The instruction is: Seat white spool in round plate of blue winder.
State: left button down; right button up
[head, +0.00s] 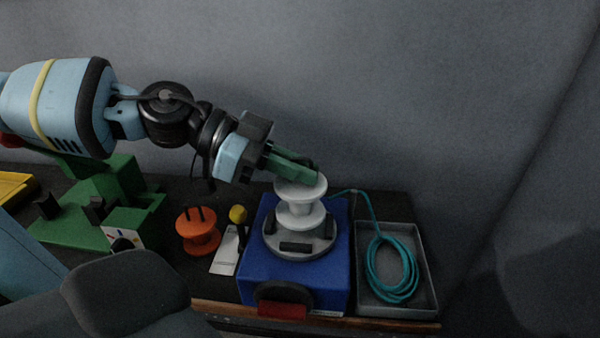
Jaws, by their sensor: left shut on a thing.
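The white spool (301,208) is upright over the grey round plate (273,243) on top of the blue winder (300,279). My left gripper (303,177) comes in from the left and is shut on the spool at its upper flange. The spool's lower flange overlaps the plate in the picture; I cannot tell whether it touches the plate or hangs just above it. Dark blocks (296,247) stand around the plate. The plate's centre is hidden behind the spool. My right gripper is not in view.
An orange spool (198,235) and a white card-like piece (226,252) with a yellow knob (238,214) stand left of the winder. A grey tray (426,291) with a coiled teal cable (373,272) is at right. A green fixture (75,220) is at left.

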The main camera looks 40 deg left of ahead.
aim_at(283, 179)
pick_arm(q)
jog(key=shift+w+f+b, duration=0.15)
jog(key=shift+f+b, duration=0.15)
jog(key=shift+f, duration=1.3)
jog(key=shift+f, duration=0.1)
jog(key=c, duration=1.5)
grip_release()
jog(key=shift+a, duration=0.1)
